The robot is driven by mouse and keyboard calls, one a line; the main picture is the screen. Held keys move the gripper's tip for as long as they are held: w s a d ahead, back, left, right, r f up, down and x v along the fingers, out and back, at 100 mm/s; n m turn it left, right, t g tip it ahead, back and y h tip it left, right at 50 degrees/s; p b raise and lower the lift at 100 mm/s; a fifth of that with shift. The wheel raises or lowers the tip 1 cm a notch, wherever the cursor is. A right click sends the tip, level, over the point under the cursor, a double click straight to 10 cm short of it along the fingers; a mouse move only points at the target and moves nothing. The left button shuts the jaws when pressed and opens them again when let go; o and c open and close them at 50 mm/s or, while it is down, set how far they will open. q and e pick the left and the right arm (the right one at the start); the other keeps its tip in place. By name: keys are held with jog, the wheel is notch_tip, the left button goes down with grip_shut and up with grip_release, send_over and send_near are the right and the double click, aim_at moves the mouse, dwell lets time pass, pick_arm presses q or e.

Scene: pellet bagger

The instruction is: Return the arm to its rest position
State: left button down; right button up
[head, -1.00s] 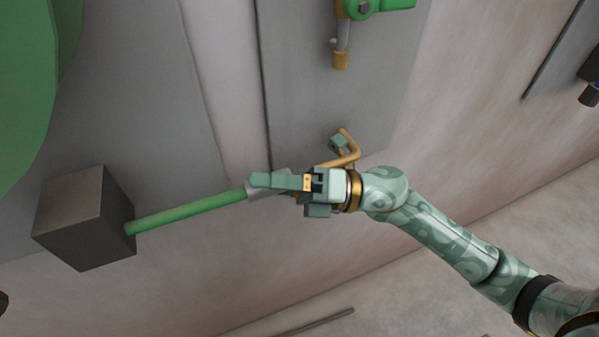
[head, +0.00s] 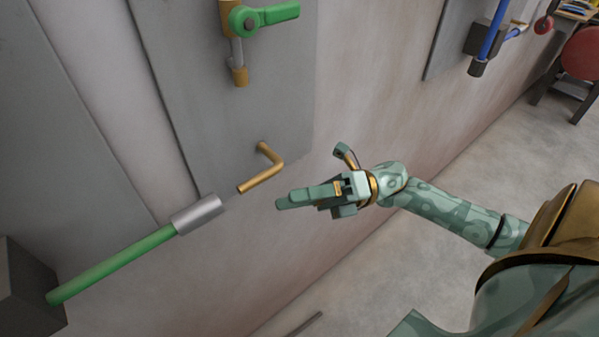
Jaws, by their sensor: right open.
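My right arm comes in from the lower right. Its right gripper (head: 283,203) is open and empty, pointing left in front of the wall. Left of the fingertips, with a gap between, a bent brass pipe (head: 268,170) sticks out of a grey panel (head: 210,110). A green hose (head: 112,263) with a silver end sleeve (head: 197,213) runs from a dark box up toward the brass pipe. Whether the sleeve joins the pipe cannot be told. My left gripper is not in view.
A green-handled valve (head: 262,17) sits above on the panel. A blue hose (head: 493,35) with a dark fitting hangs at the upper right. A red round object (head: 582,55) and a table are at the far right. The floor below the arm is mostly clear.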

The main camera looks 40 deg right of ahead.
dwell(0.5)
